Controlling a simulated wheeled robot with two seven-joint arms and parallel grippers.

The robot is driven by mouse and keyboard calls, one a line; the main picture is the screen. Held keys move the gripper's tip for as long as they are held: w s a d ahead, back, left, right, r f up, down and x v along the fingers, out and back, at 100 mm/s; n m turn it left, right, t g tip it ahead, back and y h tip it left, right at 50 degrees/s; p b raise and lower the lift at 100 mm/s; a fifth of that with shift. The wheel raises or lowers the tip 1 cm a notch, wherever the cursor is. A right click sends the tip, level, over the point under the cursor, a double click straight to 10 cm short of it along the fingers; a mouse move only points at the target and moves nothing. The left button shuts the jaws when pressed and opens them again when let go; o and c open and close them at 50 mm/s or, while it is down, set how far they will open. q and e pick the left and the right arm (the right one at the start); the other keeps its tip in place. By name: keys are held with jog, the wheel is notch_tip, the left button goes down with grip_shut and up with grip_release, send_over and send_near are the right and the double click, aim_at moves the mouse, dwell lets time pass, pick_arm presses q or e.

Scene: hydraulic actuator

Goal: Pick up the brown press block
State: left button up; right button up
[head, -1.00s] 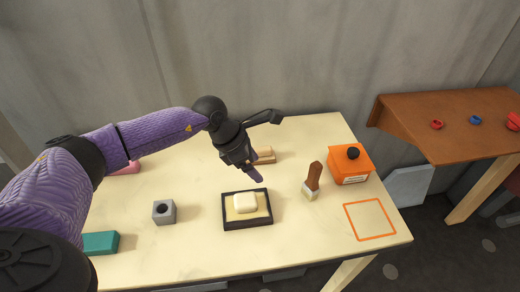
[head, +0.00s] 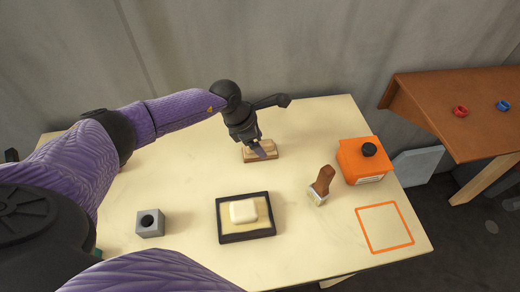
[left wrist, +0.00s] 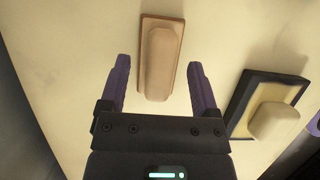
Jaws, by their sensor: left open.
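The brown press block (head: 272,152) lies on the table at the back middle in the head view, partly hidden by my left gripper. In the left wrist view it is a flat brown plate with a raised lighter bar (left wrist: 160,60). My left gripper (head: 258,148) is over the block in the head view. In the left wrist view its two purple fingers (left wrist: 160,78) are open, one on each side of the near part of the bar, with gaps on both sides and nothing held. My right gripper is not in view.
A black-framed tray (head: 222,222) with a cream block (head: 243,211) stands in front. A grey holed cube (head: 150,223), a brush (head: 321,185), an orange box (head: 362,162) and an orange square outline (head: 385,228) are also on the table. A brown side table (head: 450,105) stands at the right.

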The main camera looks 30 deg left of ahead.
aim_at(260, 143)
pick_arm(q)
jog(key=shift+w+d+f, duration=0.1)
jog(key=shift+d+f, duration=0.1)
jog(key=shift+f, duration=0.35)
jog(key=shift+r, duration=0.1)
grip_shut()
jog(key=shift+r, duration=0.1)
notch_tip(260, 143, up, 9)
jog(key=p, duration=0.2)
jog(key=shift+p, duration=0.3)
jog(key=shift+r, duration=0.4)
